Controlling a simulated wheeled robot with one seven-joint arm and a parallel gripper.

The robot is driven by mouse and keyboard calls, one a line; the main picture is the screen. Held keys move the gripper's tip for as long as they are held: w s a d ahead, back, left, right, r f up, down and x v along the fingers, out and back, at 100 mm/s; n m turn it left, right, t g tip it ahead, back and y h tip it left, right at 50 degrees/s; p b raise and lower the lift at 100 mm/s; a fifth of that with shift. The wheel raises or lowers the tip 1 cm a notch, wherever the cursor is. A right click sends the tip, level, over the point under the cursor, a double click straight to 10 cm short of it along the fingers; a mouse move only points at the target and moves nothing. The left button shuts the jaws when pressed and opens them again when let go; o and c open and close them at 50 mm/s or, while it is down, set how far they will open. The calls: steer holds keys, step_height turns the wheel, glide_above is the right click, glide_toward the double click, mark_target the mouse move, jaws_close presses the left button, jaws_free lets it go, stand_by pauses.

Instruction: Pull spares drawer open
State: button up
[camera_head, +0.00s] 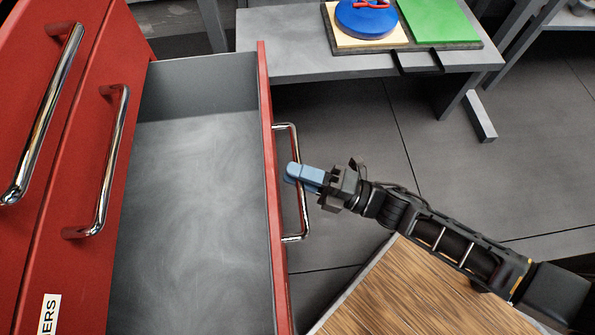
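The open drawer (190,215) is grey inside with a red front (270,190), pulled well out of the red cabinet (75,160). No label shows on it from here, and its visible inside is empty. Its chrome handle (302,215) is on the outer face of the front. My gripper (303,175) reaches in from the right, its blue fingertips across the middle of the handle bar. The fingers look closed together around the bar, with the lower finger mostly hidden under the upper one.
Other cabinet fronts with chrome handles (112,160) stand at left. A grey table (285,35) at the back holds a board with a blue disc (366,19) and a green panel (440,20). A wooden top (415,295) lies below my arm. Grey floor shows between them.

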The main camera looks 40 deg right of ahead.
steer(key=o, duration=0.3)
steer(key=v, duration=0.7)
steer(key=shift+s+d, duration=0.25)
steer(key=shift+s, duration=0.1)
steer(key=shift+f, duration=0.15)
steer(key=s+a+r+m+g+h, duration=0.1)
steer(key=s+r+m+h, duration=0.5)
steer(key=r+m, duration=0.4)
steer(key=s+a+r+m+g+h, duration=0.1)
steer(key=s+r+m+h, duration=0.3)
steer(key=s+r+m, duration=0.65)
steer(key=w+r+m+p, duration=0.2)
steer(key=w+r+p, duration=0.1)
steer(key=r+p, duration=1.4)
steer(key=shift+w+a+g+p, duration=0.15)
steer(key=shift+g+p, duration=0.15)
steer(key=shift+p, duration=0.95)
